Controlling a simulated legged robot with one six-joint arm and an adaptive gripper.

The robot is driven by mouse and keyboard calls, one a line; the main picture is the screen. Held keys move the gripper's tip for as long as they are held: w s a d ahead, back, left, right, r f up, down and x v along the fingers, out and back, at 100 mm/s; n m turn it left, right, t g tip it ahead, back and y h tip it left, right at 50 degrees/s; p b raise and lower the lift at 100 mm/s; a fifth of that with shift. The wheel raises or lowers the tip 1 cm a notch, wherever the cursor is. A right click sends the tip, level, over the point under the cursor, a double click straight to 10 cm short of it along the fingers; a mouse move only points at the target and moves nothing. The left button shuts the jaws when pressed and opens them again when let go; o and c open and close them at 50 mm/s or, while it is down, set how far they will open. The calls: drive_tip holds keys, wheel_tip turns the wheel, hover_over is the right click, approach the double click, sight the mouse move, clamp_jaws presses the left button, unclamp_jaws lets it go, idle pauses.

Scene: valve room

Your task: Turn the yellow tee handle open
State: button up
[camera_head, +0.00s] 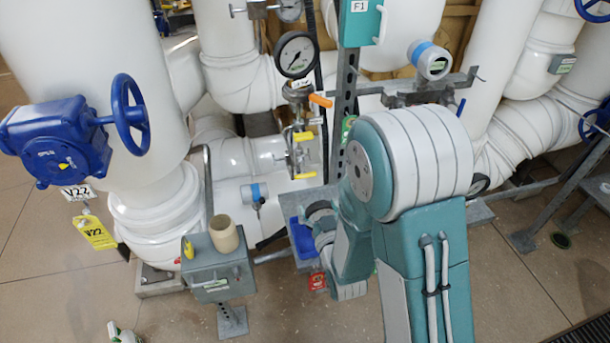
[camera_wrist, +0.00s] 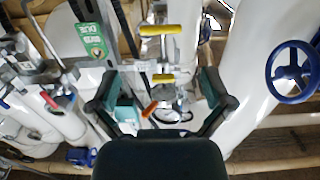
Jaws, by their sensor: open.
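A yellow tee handle (camera_head: 303,136) sits on the small pipe assembly below the gauge in the head view. A second yellow handle (camera_head: 305,175) is lower on it, and an orange lever (camera_head: 320,100) is above. In the wrist view, one yellow handle (camera_wrist: 163,78) lies between my fingers in the picture, and a longer yellow bar (camera_wrist: 160,30) is beyond the fingertips. The orange lever (camera_wrist: 150,109) shows nearer the palm. My gripper (camera_wrist: 161,80) is open, with nothing held; I cannot tell its distance from the handles.
A round gauge (camera_head: 296,54) sits above the handles. A blue handwheel (camera_head: 130,114) is at left. A grey box (camera_head: 218,266) with a tan cup (camera_head: 223,234) stands below. Large white pipes surround the assembly. Open floor (camera_head: 60,290) lies at lower left.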

sight(306, 178)
drive_tip(key=x, duration=1)
drive_tip(key=shift+w+a, duration=0.1)
drive_tip(key=shift+w, duration=0.2)
drive_tip(key=c, duration=0.9)
